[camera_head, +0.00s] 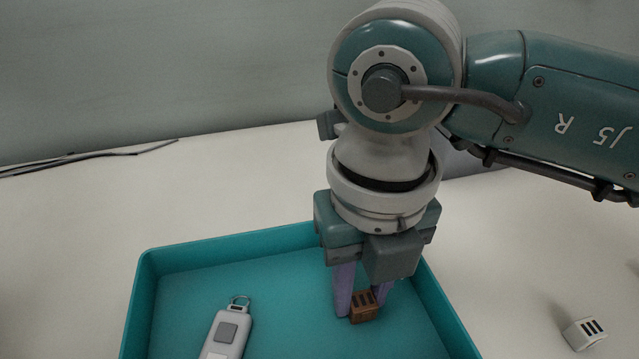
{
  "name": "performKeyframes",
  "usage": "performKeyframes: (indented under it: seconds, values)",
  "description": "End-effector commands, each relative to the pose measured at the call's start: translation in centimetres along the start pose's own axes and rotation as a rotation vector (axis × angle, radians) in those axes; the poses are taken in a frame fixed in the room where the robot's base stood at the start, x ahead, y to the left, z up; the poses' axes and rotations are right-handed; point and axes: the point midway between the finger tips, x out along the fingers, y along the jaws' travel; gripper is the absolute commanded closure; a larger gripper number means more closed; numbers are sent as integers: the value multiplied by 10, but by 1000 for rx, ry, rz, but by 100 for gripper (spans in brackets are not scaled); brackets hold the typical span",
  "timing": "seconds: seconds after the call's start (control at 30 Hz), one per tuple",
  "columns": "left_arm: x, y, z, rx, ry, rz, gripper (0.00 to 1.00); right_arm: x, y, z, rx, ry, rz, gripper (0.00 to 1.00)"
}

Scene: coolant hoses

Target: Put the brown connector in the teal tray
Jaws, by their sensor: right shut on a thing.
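The brown connector (364,308) is a small block with dark slots on its top. My right gripper (362,302) points down with its purple fingers on either side of the connector and is shut on it. The connector is inside the outline of the teal tray (190,252), near its right side; I cannot tell whether it touches the floor of the tray. The tray's near edge is cut off by the bottom of the picture. My left gripper is not in view.
A grey key fob (227,333) with a ring lies in the tray, left of the connector. A white connector (584,333) lies on the pale table outside the tray at the right. A dark cable (90,155) runs along the table's back left.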

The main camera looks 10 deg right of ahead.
Motion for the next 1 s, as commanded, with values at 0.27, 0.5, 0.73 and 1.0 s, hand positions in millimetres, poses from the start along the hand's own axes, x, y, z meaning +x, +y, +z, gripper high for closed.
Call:
performKeyframes:
  seconds: [0.27, 0.5, 0.73, 1.0]
  values:
    - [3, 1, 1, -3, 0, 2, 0, 4, 0, 0, 0, -1, 1, 100]
    - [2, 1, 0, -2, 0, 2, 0, 2, 0, 0, 0, 0, 1, 42]
    - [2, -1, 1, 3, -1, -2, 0, 2, 0, 0, 1, 0, 1, 39]
    - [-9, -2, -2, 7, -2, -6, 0, -29, 0, 1, -2, -5, 2, 39]
